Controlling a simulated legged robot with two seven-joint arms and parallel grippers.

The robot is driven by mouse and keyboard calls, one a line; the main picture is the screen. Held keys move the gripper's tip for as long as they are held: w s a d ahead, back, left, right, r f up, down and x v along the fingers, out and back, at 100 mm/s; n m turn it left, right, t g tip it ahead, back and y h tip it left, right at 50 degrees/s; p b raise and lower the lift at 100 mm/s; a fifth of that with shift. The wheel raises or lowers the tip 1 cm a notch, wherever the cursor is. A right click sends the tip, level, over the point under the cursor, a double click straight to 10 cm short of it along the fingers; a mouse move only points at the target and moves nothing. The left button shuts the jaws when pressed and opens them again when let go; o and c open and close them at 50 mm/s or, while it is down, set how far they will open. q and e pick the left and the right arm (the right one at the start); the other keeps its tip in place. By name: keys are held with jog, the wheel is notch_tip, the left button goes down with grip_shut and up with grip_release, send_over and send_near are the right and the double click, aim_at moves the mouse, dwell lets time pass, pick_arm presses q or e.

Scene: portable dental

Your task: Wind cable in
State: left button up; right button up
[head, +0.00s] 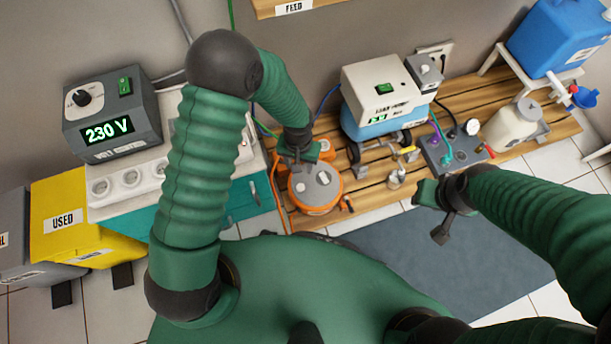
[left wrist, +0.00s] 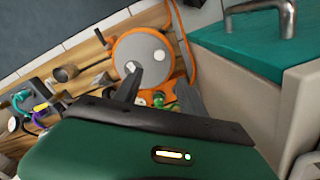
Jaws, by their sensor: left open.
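An orange cable reel (head: 316,188) with a grey disc face stands on the wooden slatted bench, below my left gripper (head: 300,158). In the left wrist view the reel (left wrist: 122,48) lies just beyond the open fingers (left wrist: 160,85), with its grey disc and light round spots facing up. An orange cable (head: 274,180) runs down beside the reel, and it also shows in the left wrist view (left wrist: 184,40). My left gripper is open and appears empty. My right gripper (head: 434,215) hangs over the floor mat; its fingers are too small to judge.
The wooden bench (head: 375,205) carries a blue and white compressor unit (head: 385,90), a grey control box with hoses (head: 452,150) and a white bottle (head: 512,125). A teal cabinet (head: 255,195) with a metal handle stands close left of the reel. A 230 V box (head: 112,110) and yellow bin (head: 65,215) are farther left. The grey mat (head: 400,260) is clear.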

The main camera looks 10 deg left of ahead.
pick_arm(q)
notch_tip(320, 180, down, 16)
jog(key=b, duration=0.9)
jog(key=shift+s, duration=0.15)
jog(key=shift+d+f, duration=0.15)
jog(key=shift+f, duration=0.2)
jog(key=shift+c, duration=0.2)
grip_shut()
